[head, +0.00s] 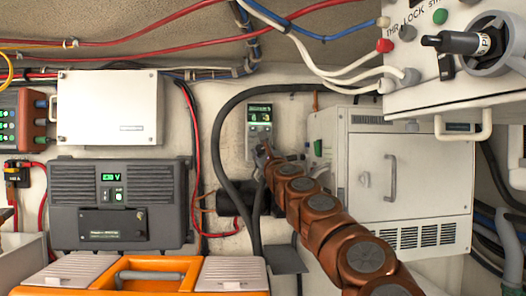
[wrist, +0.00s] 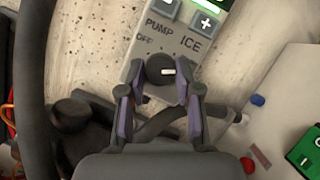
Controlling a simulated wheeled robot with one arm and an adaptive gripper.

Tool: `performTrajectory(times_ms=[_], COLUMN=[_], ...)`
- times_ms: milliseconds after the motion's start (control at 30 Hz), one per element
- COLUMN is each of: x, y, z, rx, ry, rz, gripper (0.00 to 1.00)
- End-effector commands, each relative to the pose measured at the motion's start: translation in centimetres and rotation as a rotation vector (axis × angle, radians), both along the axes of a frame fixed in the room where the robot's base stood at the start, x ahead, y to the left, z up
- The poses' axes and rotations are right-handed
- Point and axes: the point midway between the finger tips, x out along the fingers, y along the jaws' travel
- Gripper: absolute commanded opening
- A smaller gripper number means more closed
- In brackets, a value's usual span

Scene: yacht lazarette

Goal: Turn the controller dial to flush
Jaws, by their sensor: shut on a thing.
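The controller (head: 259,117) is a small pale panel with a green-lit display, on the back wall in the head view. In the wrist view its panel (wrist: 190,43) shows grey buttons and the labels PUMP, OFF and ICE. The dark round dial (wrist: 159,66) has a white mark pointing right in the picture. My gripper (wrist: 158,92) is shut on the dial, one finger at each side. In the head view my gripper (head: 266,153) is at the controller's lower part and hides the dial. No flush label is readable.
A white cabinet (head: 425,180) with a handle stands right of the controller. A thick black hose (head: 219,130) curves down at its left. A grey power unit (head: 120,195) and an orange toolbox (head: 140,275) are at left. A switch box (head: 450,70) overhangs at upper right.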

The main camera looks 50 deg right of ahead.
Motion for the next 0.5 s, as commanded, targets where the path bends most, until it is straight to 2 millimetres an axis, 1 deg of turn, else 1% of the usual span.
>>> performTrajectory(times_ms=[200,500], x=[0.08,0.09], y=[-0.01,0.00], z=[-0.09,-0.12], rx=[0.052,0.072], ry=[-0.043,-0.059], rz=[-0.001,-0.001], gripper=[0.00,0.00])
